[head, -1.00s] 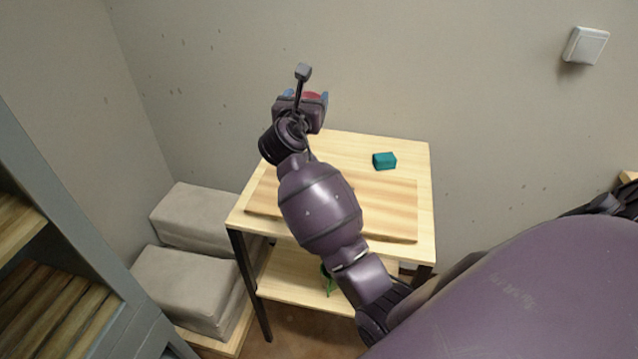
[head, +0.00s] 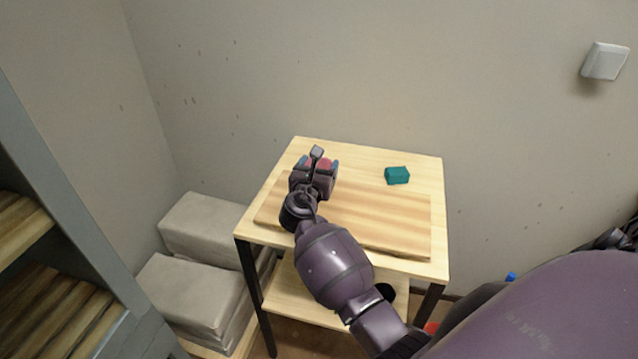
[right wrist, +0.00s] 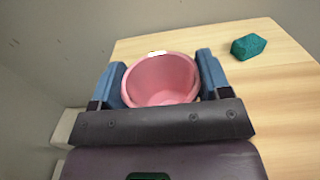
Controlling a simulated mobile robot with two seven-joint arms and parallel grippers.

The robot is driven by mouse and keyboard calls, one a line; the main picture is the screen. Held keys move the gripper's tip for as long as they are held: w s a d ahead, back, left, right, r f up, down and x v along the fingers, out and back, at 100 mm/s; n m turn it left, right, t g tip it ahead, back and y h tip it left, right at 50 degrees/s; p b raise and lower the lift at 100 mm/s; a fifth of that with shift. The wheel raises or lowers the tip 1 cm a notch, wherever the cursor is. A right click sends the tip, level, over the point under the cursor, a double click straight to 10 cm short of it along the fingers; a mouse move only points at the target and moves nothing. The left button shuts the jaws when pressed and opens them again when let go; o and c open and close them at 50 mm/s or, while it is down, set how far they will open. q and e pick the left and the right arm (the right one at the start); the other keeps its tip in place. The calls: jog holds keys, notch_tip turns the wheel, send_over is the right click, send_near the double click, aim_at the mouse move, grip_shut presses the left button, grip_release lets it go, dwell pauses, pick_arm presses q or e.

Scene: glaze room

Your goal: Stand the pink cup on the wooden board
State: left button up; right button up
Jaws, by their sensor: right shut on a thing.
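The pink cup (right wrist: 160,82) sits upright between the two blue fingers of my right gripper (right wrist: 162,78) in the right wrist view, and the gripper is shut on it. In the head view only a bit of the cup (head: 320,163) shows past my right gripper (head: 320,164). The wooden board (head: 385,217) lies flat on the small table, and my right arm covers its left part. The cup is over the table near the board's back left corner. I cannot tell whether its base touches anything. My left gripper is not in view.
A teal block (head: 397,175) lies on the small table (head: 435,183) behind the board, and it also shows in the right wrist view (right wrist: 248,46). Grey wrapped blocks (head: 190,290) are stacked left of the table. A shelf unit (head: 75,225) stands at the far left.

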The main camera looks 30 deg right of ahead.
jog(key=shift+f+b, duration=0.4)
jog(key=shift+f, duration=1.85)
jog(key=shift+f, duration=0.15)
jog(key=o, duration=1)
jog(key=shift+r, duration=0.2)
jog(key=v, duration=1.2)
jog(key=shift+f, duration=0.1)
